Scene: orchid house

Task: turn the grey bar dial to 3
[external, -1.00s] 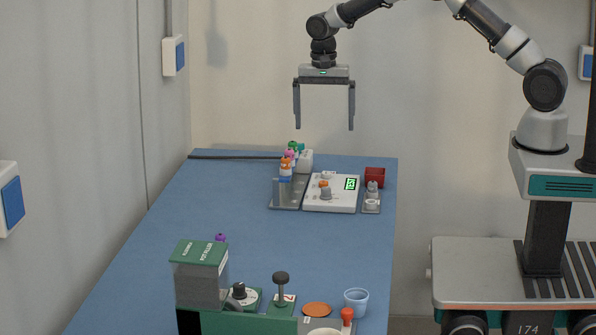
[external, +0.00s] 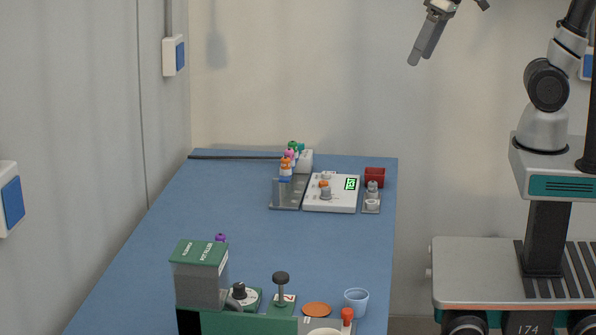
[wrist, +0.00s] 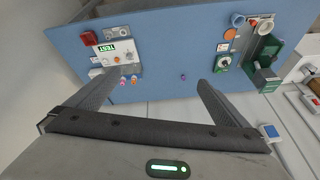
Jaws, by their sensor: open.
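The white box (external: 332,205) with a green-lit display stands at the far end of the blue table. It carries a grey knob (external: 326,193) and an orange-topped part; it also shows in the wrist view (wrist: 124,44). A dark round dial with a grey part (external: 239,291) sits on the green machine at the near end; in the wrist view a dial (wrist: 222,63) shows there. I cannot tell which is the grey bar dial, and its numbers are too small to read. My gripper (wrist: 158,80) is open and empty, high above the table, and touches neither.
A red box (external: 375,175) and a small grey tray (external: 371,205) stand right of the white box. A rack with coloured-topped items (external: 286,170) stands left of it. A blue cup (external: 356,301) and an orange disc (external: 317,309) are near the machine.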

